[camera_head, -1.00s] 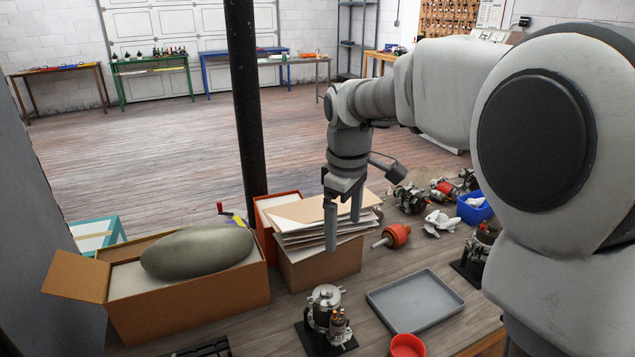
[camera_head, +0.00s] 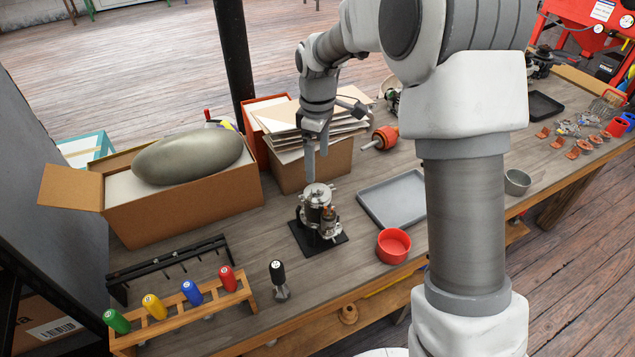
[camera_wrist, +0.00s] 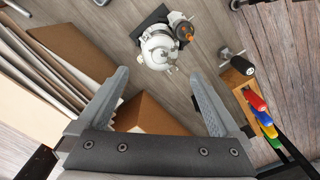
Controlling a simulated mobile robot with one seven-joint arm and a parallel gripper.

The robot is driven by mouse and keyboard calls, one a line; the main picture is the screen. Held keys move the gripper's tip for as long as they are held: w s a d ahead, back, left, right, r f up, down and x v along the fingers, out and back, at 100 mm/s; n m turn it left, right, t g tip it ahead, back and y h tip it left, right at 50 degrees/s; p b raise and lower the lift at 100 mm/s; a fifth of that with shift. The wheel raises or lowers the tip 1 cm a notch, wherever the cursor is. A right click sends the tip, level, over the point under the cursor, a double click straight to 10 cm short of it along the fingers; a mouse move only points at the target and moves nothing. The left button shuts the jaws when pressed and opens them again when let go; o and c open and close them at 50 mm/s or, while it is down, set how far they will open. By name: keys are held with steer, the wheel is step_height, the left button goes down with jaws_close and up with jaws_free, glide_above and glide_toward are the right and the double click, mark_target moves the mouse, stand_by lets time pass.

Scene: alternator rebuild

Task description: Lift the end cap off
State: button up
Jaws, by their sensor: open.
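The end cap (camera_head: 317,194) is the silvery round top of the alternator unit (camera_head: 321,215), which stands upright on a black base plate (camera_head: 304,239) on the workbench. In the wrist view the end cap (camera_wrist: 157,46) shows from above, with a copper-orange part (camera_wrist: 184,31) beside it. My gripper (camera_head: 316,167) points down just above and behind the cap in the head view. In the wrist view my gripper (camera_wrist: 161,78) is open and empty. The cap lies beyond its fingertips, roughly centred between them and apart from them.
Cardboard boxes with stacked sheets (camera_head: 310,165) stand close behind the gripper. A grey tray (camera_head: 395,199) and red bowl (camera_head: 393,246) are to the right. A black-handled tool (camera_head: 279,280) and a wooden screwdriver rack (camera_head: 187,325) are in front left.

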mark_target(317, 189)
step_height(317, 189, down, 8)
steer(key=shift+f, duration=0.15)
stand_by(0.3)
steer(key=c, duration=1.2)
steer(key=shift+c, duration=0.2)
steer(key=shift+r, duration=0.3)
steer(key=shift+r+p, duration=0.5)
steer(key=shift+r, duration=0.15)
steer(key=shift+r+p, duration=0.8)
steer(key=shift+r, duration=0.25)
